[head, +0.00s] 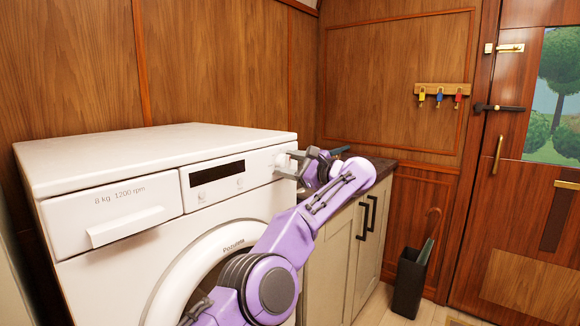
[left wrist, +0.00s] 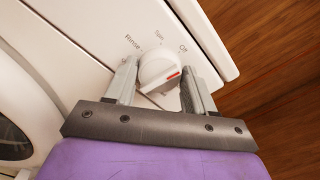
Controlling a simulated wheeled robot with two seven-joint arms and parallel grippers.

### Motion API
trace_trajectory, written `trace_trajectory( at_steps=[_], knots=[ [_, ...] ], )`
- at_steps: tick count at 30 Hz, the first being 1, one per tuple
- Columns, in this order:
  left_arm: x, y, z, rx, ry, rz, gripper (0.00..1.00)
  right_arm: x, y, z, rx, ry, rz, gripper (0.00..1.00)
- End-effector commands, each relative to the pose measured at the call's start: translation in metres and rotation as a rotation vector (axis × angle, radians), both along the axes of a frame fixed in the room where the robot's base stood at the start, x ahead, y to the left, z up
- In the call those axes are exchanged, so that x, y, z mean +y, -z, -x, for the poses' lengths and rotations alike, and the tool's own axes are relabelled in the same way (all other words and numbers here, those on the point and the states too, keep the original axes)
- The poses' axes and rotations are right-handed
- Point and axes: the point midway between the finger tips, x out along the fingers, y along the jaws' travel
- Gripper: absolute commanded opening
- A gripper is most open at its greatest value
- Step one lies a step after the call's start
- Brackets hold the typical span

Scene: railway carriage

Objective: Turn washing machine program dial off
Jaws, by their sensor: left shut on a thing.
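The white washing machine (head: 120,245) stands at the left in the head view, with a dark display and a drawer on its front. Its round white program dial (left wrist: 159,68) shows in the left wrist view, with a red mark on its right side. Labels around it read "Rinse", "Spin" and "Off"; the red mark lies below the "Off" label. My left gripper (head: 287,165) is at the upper right of the machine's front. In the left wrist view the left gripper (left wrist: 160,85) has one finger on each side of the dial, shut on it. My right gripper is not in view.
A cabinet (head: 335,250) with a dark worktop and black handles stands right of the machine. Beyond it are a dark umbrella stand (head: 410,285), a key rack (head: 442,90) and a wooden door (head: 520,220). Some floor is free in front of the stand.

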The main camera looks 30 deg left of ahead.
Motion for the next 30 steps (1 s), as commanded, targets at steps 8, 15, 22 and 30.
trace_trajectory(
  at_steps=[8, 15, 22, 30],
  knots=[
    [-0.0007, 0.0026, -0.0002, -0.111, 0.001, 0.013, 0.24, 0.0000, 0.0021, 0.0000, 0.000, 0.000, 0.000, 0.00],
    [-0.0006, 0.0024, -0.0001, -0.145, 0.000, 0.015, 0.24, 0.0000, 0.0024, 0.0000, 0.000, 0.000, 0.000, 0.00],
    [-0.0006, 0.0022, 0.0000, -0.148, 0.000, 0.015, 0.24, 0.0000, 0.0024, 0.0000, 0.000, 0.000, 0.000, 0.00],
    [-0.0005, 0.0019, 0.0000, -0.147, 0.000, 0.014, 0.79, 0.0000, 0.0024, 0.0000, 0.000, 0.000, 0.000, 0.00]
  ],
)
